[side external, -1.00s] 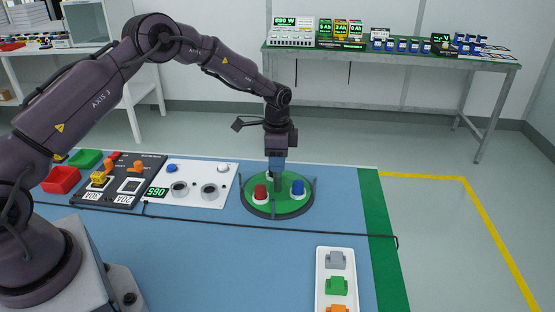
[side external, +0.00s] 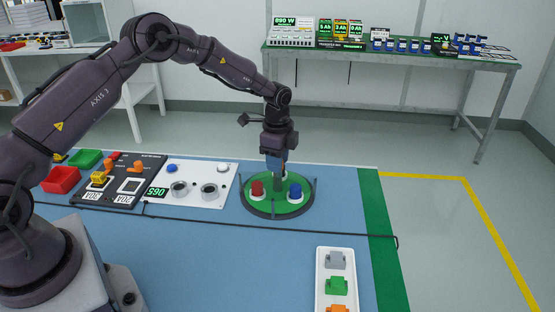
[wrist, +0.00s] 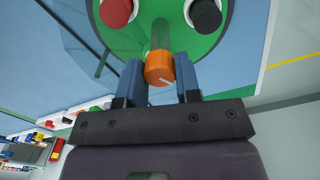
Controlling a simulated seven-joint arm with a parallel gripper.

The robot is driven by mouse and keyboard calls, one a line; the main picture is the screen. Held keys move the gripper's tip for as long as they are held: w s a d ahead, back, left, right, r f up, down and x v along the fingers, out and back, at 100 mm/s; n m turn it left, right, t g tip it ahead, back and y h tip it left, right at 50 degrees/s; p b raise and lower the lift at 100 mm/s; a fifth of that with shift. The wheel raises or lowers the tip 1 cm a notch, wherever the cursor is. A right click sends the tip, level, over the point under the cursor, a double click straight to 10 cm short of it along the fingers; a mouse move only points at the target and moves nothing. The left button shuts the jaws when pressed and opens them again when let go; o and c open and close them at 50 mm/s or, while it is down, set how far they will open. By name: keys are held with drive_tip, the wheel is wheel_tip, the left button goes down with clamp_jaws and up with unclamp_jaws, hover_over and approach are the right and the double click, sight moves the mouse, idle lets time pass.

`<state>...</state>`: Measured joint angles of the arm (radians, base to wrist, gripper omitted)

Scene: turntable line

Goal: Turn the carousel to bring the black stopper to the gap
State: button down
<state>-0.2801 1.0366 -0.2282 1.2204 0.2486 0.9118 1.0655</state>
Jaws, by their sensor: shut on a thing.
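The green carousel (side external: 277,208) is a round disc on the blue table. It bears a red stopper (side external: 257,188) at the left and a blue stopper (side external: 295,190) at the right, each in a white holder. The black stopper (wrist: 205,14) shows in the wrist view at the top right, in a white holder. In the side view my gripper largely hides that area. My gripper (side external: 278,178) points down over the carousel's middle. In the wrist view its blue fingers are shut on the orange knob (wrist: 159,69). I cannot make out the gap.
Thin dark posts and a rim surround the carousel. A white panel (side external: 225,172) with two round sockets lies to its left. A white tray (side external: 322,285) with grey, green and orange pieces lies in front. A black cable (side external: 330,230) crosses the table. The blue surface between is mostly clear.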

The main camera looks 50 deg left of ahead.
idle(0.3)
drive_tip(key=c, duration=0.8)
unclamp_jaws()
drive_tip(key=shift+r, duration=0.1)
wheel_tip(320, 180, up, 13)
